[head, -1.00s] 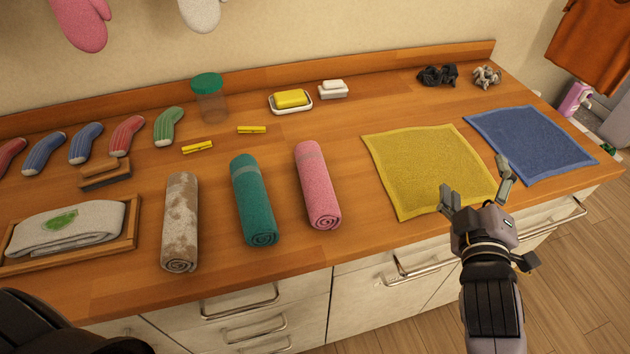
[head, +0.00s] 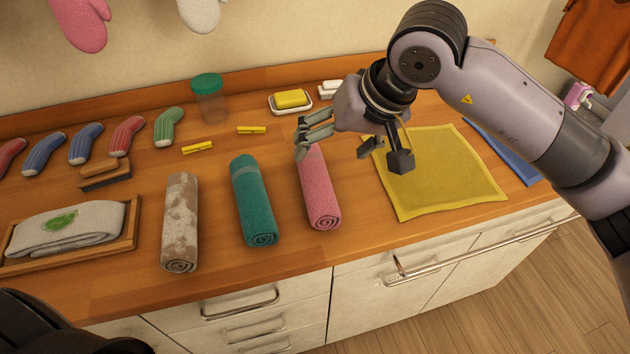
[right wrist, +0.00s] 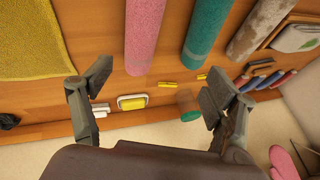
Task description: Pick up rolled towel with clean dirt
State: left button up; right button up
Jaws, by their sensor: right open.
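The rolled towel with brown dirt stains (head: 180,225) lies on the wooden counter, left of the teal rolled towel (head: 254,205) and the pink rolled towel (head: 321,195). In the right wrist view the stained towel (right wrist: 262,28) is at the upper right, beyond the teal towel (right wrist: 206,35) and the pink towel (right wrist: 145,35). My right gripper (head: 335,150) is open and empty above the far end of the pink towel, whose top it partly hides. Its spread fingers (right wrist: 157,88) also show in the right wrist view. My left gripper is out of view.
A wooden tray (head: 135,232) with a folded cloth stands left of the stained towel. A brush (head: 104,175), yellow pegs (head: 198,147), a green-lidded jar (head: 210,100) and several socks lie behind. A yellow cloth (head: 450,185) lies right. The counter's front strip is clear.

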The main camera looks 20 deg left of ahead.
aim_at(320, 174)
jog(key=shift+h, duration=0.4)
jog(key=p+x, duration=0.1)
jog(key=x, duration=0.3)
jog(key=w+p+x, duration=0.1)
jog(key=x, duration=0.3)
jog(key=d+p+x, duration=0.1)
jog(key=x, duration=0.3)
jog(key=shift+w, duration=0.35)
jog(key=shift+w+f+t, duration=0.1)
jog(key=shift+f+t, duration=0.15)
jog(key=shift+t, duration=0.05)
jog(key=p+x, duration=0.2)
jog(key=x, duration=0.1)
jog(key=shift+w+f, duration=0.25)
jog(key=shift+f, duration=0.05)
jog(key=shift+w+a+f, duration=0.1)
jog(key=shift+a+f, duration=0.1)
jog(key=shift+f, duration=0.25)
jog(key=c, duration=1.3)
jog(key=shift+r, duration=0.1)
